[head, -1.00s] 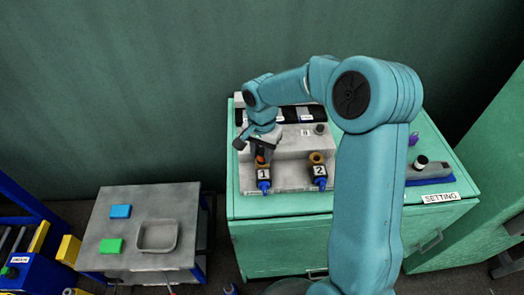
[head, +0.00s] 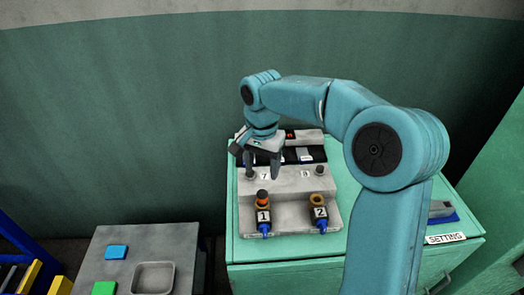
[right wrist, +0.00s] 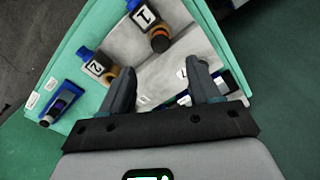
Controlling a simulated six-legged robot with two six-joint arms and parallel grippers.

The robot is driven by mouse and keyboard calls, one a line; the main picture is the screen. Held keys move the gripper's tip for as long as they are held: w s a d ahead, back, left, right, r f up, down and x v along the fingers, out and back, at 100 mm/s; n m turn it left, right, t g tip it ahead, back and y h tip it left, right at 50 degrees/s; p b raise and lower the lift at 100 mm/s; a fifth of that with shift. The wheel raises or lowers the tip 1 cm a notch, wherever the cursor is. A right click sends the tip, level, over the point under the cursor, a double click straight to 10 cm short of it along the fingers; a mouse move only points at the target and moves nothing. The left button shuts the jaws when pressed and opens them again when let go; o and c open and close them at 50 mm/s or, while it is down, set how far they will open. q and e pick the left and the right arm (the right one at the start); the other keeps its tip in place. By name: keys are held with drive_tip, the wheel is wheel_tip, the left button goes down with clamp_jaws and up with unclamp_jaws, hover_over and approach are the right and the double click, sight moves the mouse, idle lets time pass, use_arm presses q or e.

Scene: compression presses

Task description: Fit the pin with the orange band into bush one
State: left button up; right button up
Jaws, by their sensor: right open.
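The pin with the orange band (head: 262,196) stands upright in bush one (head: 263,216), the left bush, with its dark top and orange band showing above the rim. Its lower part is hidden in the bush. It also shows at the top of the right wrist view (right wrist: 160,40). Bush two (head: 319,211) stands to its right with an open top. My right gripper (head: 263,176) is open and empty, its fingers pointing down above and behind the pin, apart from it. Its fingers also show in the right wrist view (right wrist: 162,70). My left gripper is not in view.
The grey fixture (head: 288,182) carries both bushes and two small knobs at its back. It sits on a green cabinet (head: 250,250). A blue and grey block (head: 443,212) lies by the SETTING label. A side table (head: 105,236) with a grey tray (head: 153,279) stands at left.

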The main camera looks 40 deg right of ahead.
wheel_tip(320, 180, up, 5)
idle(0.8)
